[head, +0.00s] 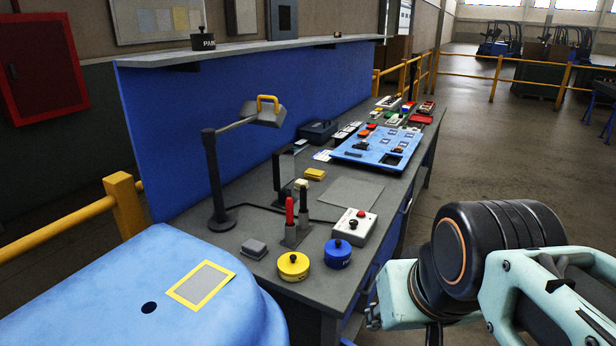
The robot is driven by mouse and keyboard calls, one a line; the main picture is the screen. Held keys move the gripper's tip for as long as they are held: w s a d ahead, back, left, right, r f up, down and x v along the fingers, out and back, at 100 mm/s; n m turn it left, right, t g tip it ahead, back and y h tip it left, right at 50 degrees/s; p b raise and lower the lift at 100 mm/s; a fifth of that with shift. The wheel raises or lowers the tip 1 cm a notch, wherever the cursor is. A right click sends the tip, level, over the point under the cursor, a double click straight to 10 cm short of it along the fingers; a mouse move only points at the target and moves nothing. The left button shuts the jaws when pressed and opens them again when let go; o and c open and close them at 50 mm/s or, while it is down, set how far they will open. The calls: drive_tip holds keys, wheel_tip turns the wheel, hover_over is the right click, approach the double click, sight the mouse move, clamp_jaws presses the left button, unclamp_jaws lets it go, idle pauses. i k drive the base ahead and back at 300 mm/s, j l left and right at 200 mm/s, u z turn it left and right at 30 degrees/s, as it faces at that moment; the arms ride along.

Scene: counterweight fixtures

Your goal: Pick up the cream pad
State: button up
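A small cream-coloured block (301,184), which may be the cream pad, lies on the grey workbench (262,202) between the black upright panel and a yellow block (315,174). It is far off and small, so I cannot be sure of its shape. Mint-green and black parts of my arm fill the lower right, in front of the bench and well apart from the block. I cannot make out the fingertips of my gripper or anything held there.
A desk lamp (215,180), red and black upright handles, yellow (293,266) and blue (338,253) round pots and a white button box (354,227) crowd the near bench. A grey mat (350,192) lies clear. A blue fixture board (378,150) is farther back. Open floor is right.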

sight(298, 184)
drive_tip(key=z, duration=1.25)
drive_tip(key=l+z, duration=0.2)
drive_tip(key=z, duration=0.15)
drive_tip(key=l+z, duration=0.25)
drive_tip(key=z, duration=0.15)
drive_tip(key=i+l, duration=0.15)
drive_tip(key=l, duration=0.2)
drive_tip(key=i+l, duration=0.15)
drive_tip(key=l, duration=0.25)
drive_tip(key=i+l, duration=0.65)
drive_tip(key=i+l+u, duration=0.1)
drive_tip(key=i+u, duration=0.15)
drive_tip(key=i, duration=0.25)
drive_tip(key=i+l+u, duration=0.3)
drive_tip(key=i, duration=0.15)
drive_tip(key=i+j+u, duration=0.1)
drive_tip(key=i+u, duration=0.7)
drive_tip(key=i, duration=0.15)
drive_tip(key=i+u, duration=0.8)
drive_tip(key=u, duration=0.15)
drive_tip(key=i+u, duration=0.35)
drive_tip(key=u, duration=0.15)
drive_tip(key=i+u, duration=0.5)
drive_tip(key=k, duration=0.1)
